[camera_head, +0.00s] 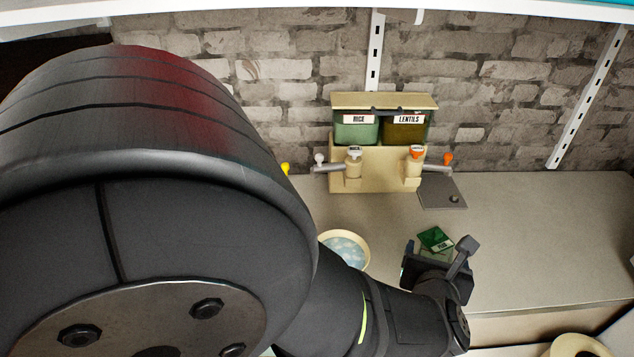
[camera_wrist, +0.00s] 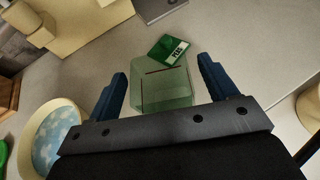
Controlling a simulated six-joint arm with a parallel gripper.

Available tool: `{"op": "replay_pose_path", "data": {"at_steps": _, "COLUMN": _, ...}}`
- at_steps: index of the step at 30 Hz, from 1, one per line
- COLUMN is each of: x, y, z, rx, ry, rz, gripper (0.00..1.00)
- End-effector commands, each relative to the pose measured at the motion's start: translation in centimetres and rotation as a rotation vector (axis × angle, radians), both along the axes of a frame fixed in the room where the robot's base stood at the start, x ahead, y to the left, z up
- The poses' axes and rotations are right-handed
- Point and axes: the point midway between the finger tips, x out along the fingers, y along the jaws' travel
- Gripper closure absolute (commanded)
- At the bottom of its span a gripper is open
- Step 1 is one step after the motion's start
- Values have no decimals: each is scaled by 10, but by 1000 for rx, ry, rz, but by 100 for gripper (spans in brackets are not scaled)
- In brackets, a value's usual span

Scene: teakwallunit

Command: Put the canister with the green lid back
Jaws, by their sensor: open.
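A translucent pale green canister (camera_wrist: 160,88) stands on the counter, with a dark green labelled part (camera_wrist: 168,50) at its far end. The small label is hard to read. In the head view the dark green part (camera_head: 436,238) shows just beyond my gripper, which hides much of the canister. My gripper (camera_wrist: 162,70) is open, with one blue finger on each side of the canister. I cannot tell whether either finger touches it. A cream dispenser rack (camera_head: 384,101) at the wall holds two bins labelled RICE and LENTILS.
A cream bowl (camera_head: 362,247) with a blue and white inside is left of my gripper. A flat grey plate (camera_head: 442,193) lies right of the rack. Levers with orange, white and yellow knobs flank the rack. The counter (camera_head: 550,230) is clear on the right.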

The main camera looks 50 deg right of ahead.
Motion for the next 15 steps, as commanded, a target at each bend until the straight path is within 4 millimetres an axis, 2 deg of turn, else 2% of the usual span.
{"op": "replay_pose_path", "data": {"at_steps": 15, "x": -32, "y": 74, "z": 34, "rx": -3, "ry": 3, "rz": -5, "gripper": 22}}
